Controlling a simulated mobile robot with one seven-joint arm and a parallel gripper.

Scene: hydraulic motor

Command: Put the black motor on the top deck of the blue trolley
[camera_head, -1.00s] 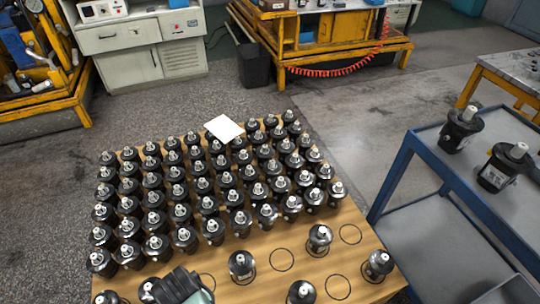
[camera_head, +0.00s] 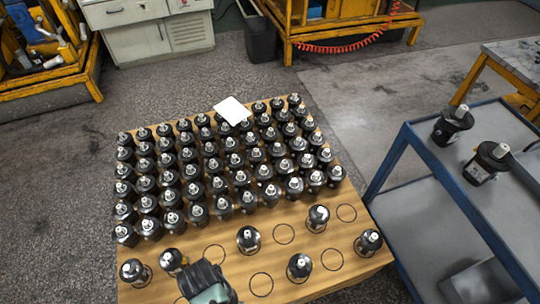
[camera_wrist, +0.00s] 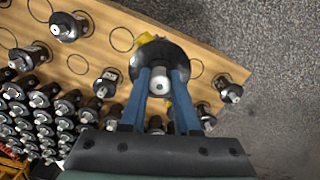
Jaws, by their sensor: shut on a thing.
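In the wrist view, my gripper (camera_wrist: 163,98) has its two blue fingers shut on a black motor (camera_wrist: 160,55) with a pale shaft end between them. The held motor looks larger than those around it; I cannot tell if its base is clear of the board. In the head view my gripper (camera_head: 207,288) shows at the bottom, over the front of the wooden board, and hides the held motor. The blue trolley (camera_head: 440,183) stands at the right. Its grey top deck (camera_head: 500,130) carries two black motors (camera_head: 452,125) near its left edge.
The wooden board (camera_head: 310,275) holds dense rows of motors (camera_head: 225,160), with several spaced motors and empty ring outlines in front. A white sheet (camera_head: 232,109) lies on the back rows. The trolley's lower shelf holds a grey tray (camera_head: 485,282). A yellow-framed bench (camera_head: 515,70) stands behind.

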